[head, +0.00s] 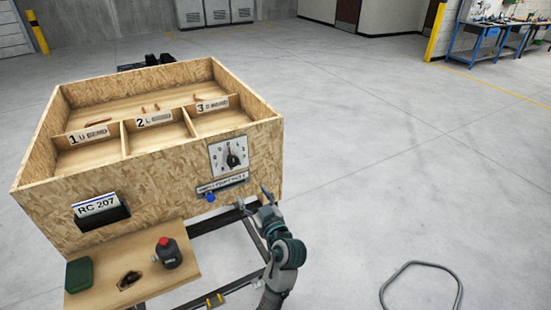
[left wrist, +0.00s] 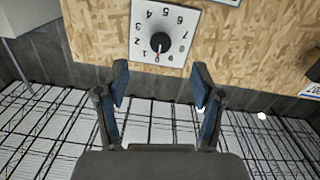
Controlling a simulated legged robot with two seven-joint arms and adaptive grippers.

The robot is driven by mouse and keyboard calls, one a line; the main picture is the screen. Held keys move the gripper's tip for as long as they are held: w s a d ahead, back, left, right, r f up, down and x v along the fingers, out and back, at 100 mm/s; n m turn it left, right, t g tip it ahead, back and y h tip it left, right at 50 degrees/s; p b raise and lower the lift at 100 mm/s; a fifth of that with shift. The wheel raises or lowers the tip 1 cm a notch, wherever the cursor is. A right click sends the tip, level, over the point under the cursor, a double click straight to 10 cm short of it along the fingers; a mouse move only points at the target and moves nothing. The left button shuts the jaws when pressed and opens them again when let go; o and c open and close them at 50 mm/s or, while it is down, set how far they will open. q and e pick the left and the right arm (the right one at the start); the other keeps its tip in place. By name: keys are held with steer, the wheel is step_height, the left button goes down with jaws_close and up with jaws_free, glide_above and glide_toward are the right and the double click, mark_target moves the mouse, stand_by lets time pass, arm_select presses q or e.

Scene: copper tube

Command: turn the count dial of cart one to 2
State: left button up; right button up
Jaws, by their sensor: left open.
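The count dial (head: 230,155) is a white square plate with a black knob on the front of a chipboard cart (head: 150,190). In the left wrist view the dial (left wrist: 163,42) appears upside down, with digits around the knob. Its red pointer mark seems to be at 0. My left gripper (head: 252,197) is open and empty, below and to the right of the dial in the head view. In the left wrist view its fingers (left wrist: 160,82) stand apart, below the dial in the picture and not touching it. My right gripper is not in view.
Below the dial are a label strip (head: 222,184) and a blue knob (head: 210,197). An RC 207 plate (head: 97,205) is at the left. The floor at right is mostly clear, with a grey loop (head: 421,285).

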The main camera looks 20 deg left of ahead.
arm_select(q)
step_height(320, 180, up, 3)
steer(key=n+y, duration=0.1)
glide_toward(236, 162)
steer(key=a, duration=0.1)
steer(key=w+a, duration=0.2)
steer(key=a, duration=0.1)
steer(key=shift+a+p, duration=0.1)
steer(key=shift+p, duration=0.2)
steer(key=x, duration=0.4)
steer(key=shift+w+a, duration=0.15)
steer(key=shift+w, duration=0.05)
steer(key=shift+w+r, duration=0.15)
steer(key=shift+w, duration=0.7)
steer(key=shift+a, duration=0.65)
steer(key=shift+a+f, duration=0.25)
steer(key=shift+a, duration=0.05)
steer(key=shift+c, duration=0.9)
steer(key=shift+a, duration=0.1)
steer(key=c, duration=0.8)
steer(key=shift+w+d, duration=0.1)
steer(key=shift+d, duration=0.2)
steer(key=shift+c, duration=0.9)
steer(key=shift+d, duration=0.15)
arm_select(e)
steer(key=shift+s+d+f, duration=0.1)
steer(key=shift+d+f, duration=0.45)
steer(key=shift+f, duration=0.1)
